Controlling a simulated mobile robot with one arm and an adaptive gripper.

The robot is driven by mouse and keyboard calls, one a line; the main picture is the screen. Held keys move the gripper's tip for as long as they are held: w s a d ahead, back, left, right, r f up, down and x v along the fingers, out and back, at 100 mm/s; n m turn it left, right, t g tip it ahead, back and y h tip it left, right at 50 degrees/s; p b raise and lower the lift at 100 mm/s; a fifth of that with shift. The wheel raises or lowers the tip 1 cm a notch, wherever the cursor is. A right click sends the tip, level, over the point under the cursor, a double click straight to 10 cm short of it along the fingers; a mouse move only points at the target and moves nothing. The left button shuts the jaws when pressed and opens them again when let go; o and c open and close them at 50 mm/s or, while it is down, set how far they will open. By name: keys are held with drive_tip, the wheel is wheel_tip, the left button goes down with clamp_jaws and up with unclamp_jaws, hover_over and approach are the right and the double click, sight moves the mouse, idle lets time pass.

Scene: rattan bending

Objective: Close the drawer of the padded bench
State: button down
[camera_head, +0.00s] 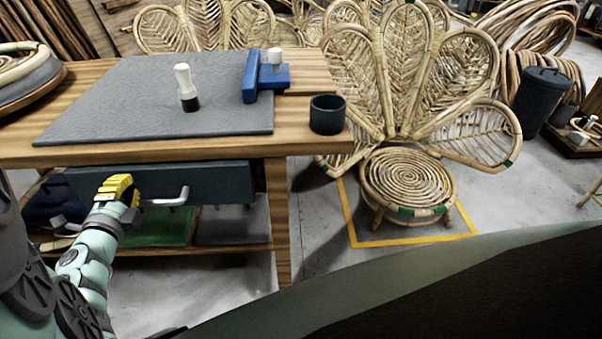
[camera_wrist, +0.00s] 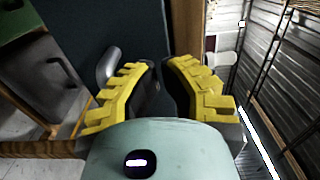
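The padded bench (camera_head: 305,142) is a wooden table with a grey pad (camera_head: 130,100) on top, on the left of the head view. Its drawer has a dark blue-grey front (camera_head: 225,182) under the top, with a pale bar handle (camera_head: 178,199). I cannot tell how far the drawer stands out. My gripper (camera_head: 122,186), with yellow fingers, is in front of the drawer's left half, left of the handle.
A white-handled tool (camera_head: 186,88), a blue tool (camera_head: 264,78) and a dark cup (camera_head: 327,114) stand on the bench. A bench leg (camera_head: 279,220) is right of the drawer. A lower shelf holds a green tray (camera_head: 160,228). A rattan chair (camera_head: 408,185) stands right.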

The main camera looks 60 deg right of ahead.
sight(134, 175)
drive_tip(key=shift+x, duration=1.25)
drive_tip(key=shift+d, duration=0.1)
drive_tip(key=shift+b+x, duration=0.3)
drive_tip(key=shift+x, duration=0.75)
drive_tip(key=shift+f, duration=0.15)
drive_tip(key=shift+s, duration=0.1)
